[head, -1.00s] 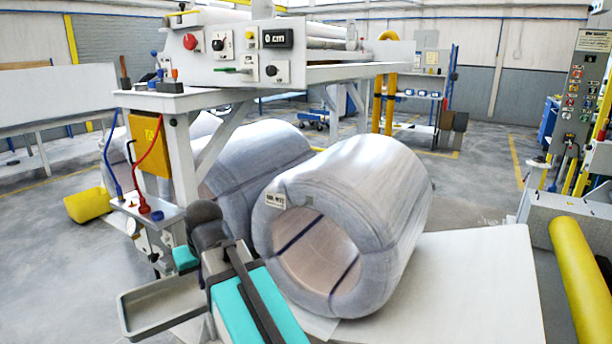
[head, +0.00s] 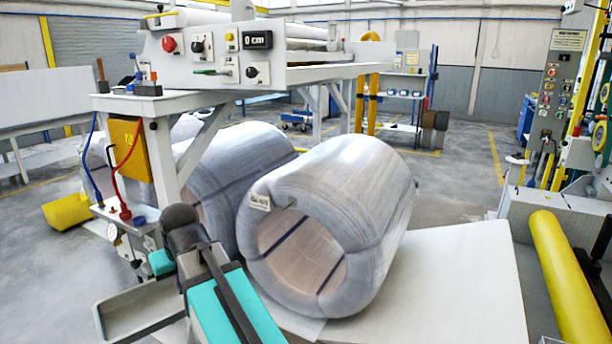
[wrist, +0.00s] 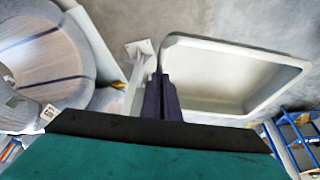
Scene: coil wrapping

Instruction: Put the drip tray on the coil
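The drip tray (head: 150,305) is a shallow grey pan at the lower left of the head view, off the ground beside my arm. In the wrist view the tray (wrist: 225,75) fills the upper right. My gripper (wrist: 160,98) has its dark fingers close together at the tray's near left wall and looks shut on it. In the head view the fingers are hidden behind my arm. The coil (head: 365,195), wrapped in pale grey film with a label, lies on its side right of my arm, open bore facing me. It shows at the wrist view's left (wrist: 45,55).
A second wrapped coil (head: 245,145) lies behind the first. A machine with a control panel (head: 215,52) stands above and behind. A white board (head: 450,285) covers the floor to the right, and a yellow roller (head: 570,275) borders it.

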